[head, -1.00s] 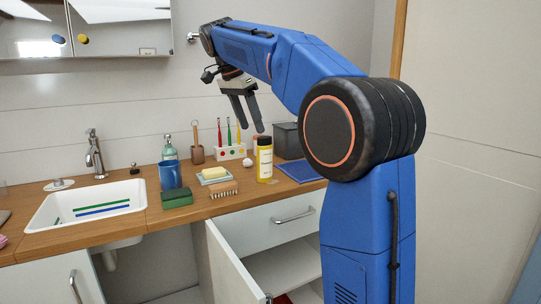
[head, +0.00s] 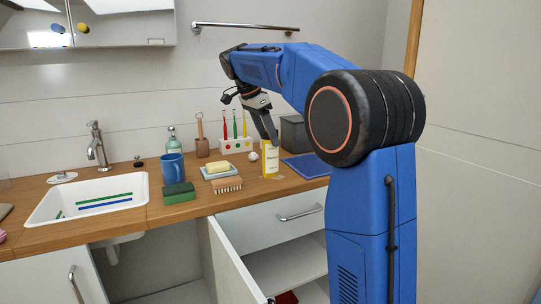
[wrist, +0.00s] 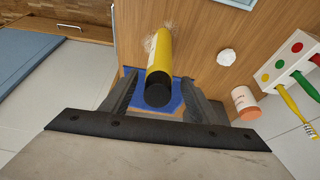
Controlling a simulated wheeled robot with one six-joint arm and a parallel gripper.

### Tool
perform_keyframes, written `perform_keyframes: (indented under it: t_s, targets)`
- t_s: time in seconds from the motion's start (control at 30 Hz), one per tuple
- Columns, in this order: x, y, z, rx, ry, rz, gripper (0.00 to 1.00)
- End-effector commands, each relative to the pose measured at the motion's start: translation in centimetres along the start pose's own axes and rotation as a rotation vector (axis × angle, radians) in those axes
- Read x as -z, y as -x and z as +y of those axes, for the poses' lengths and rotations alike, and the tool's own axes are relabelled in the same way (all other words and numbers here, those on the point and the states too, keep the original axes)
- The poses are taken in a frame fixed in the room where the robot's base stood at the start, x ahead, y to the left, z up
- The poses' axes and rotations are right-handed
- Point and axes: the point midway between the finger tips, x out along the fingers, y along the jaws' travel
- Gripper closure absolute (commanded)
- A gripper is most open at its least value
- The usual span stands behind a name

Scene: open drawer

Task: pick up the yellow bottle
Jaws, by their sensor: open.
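The yellow bottle (head: 271,164) has a pale label and stands upright on the wooden counter, left of a blue mat. In the wrist view the yellow bottle (wrist: 160,48) shows its black cap toward me, between the two fingers. My gripper (wrist: 160,79) is open, with one finger on each side of the bottle and visible gaps between. In the head view my gripper (head: 271,139) is over the bottle's top, and its fingers hide the cap.
The blue mat (head: 308,166) lies right of the bottle, with a dark grey box (head: 292,134) behind. A white ball (head: 252,155) and toothbrush holder (head: 237,146) stand to the left. An orange-and-white container (wrist: 245,101) shows near the right finger. A cabinet door (head: 236,268) hangs open below.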

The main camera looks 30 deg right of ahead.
Motion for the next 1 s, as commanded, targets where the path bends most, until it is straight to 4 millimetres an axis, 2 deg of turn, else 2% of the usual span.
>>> perform_keyframes:
  t_s: [0.1, 0.33, 0.63, 0.97, 1.0]
  targets:
    - [0.0, -1.2, 0.0, 0.000, 0.000, 0.000, 0.45]
    - [-0.1, -2.6, 0.1, 0.000, 0.001, 0.000, 0.45]
    - [-0.2, -6.4, 0.2, -0.002, 0.001, 0.000, 0.45]
    - [-0.2, -6.9, 0.2, 0.001, 0.001, 0.000, 0.45]
    - [-0.2, -6.9, 0.2, 0.001, 0.001, 0.000, 0.55]
